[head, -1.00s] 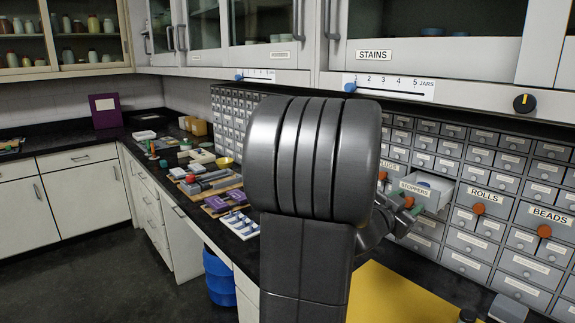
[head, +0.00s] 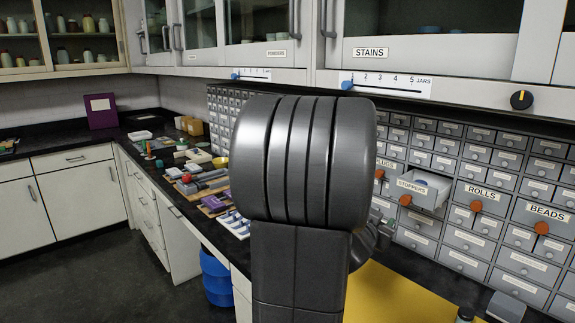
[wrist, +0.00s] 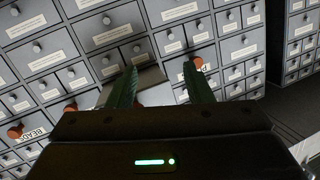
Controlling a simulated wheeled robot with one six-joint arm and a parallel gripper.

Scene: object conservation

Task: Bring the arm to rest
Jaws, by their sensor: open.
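My gripper (wrist: 162,88) shows in the wrist view with its two green fingers apart and nothing between them. It faces the bank of small grey drawers, clear of them as far as I can tell. The STOPPERS drawer (head: 432,199) is pulled out of the bank, just right of my arm, with a bluish thing (head: 424,184) partly visible inside.
The drawer bank (head: 520,175) has several orange knobs sticking out. Overhead cabinets (head: 450,50) hang above it. A yellow mat (head: 385,295) lies on the counter in front. Trays and small items crowd the left counter. A blue bin (head: 215,280) stands on the floor.

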